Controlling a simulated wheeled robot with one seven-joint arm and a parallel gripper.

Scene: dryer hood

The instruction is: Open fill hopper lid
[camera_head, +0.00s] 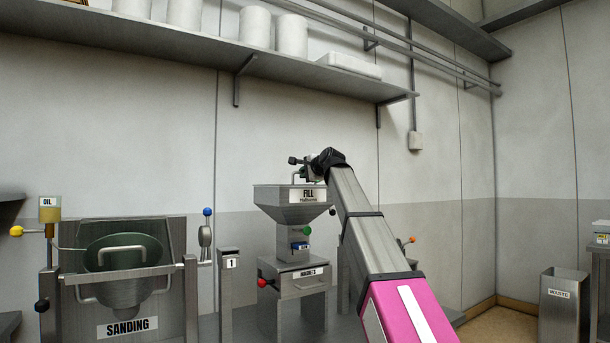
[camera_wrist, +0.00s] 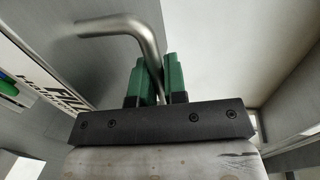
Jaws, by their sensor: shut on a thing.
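The fill hopper (camera_head: 290,204) is a grey metal funnel labelled FILL, standing on a machine in the middle of the head view. Its lid handle is a bent metal bar (camera_wrist: 120,25), seen close up in the wrist view. My gripper (camera_wrist: 154,80) has green fingers and is shut on the bar's lower end, which passes between them. In the head view my gripper (camera_head: 299,172) is small and at the top of the hopper. The FILL label (camera_wrist: 30,75) shows at the left in the wrist view. The lid's outline is hard to tell in either view.
A SANDING machine (camera_head: 125,275) with a green bowl stands at the left. A post marked 1 (camera_head: 230,285) stands between it and the hopper machine. A wall shelf (camera_head: 200,42) with white containers runs above. A waste bin (camera_head: 563,305) stands at the right.

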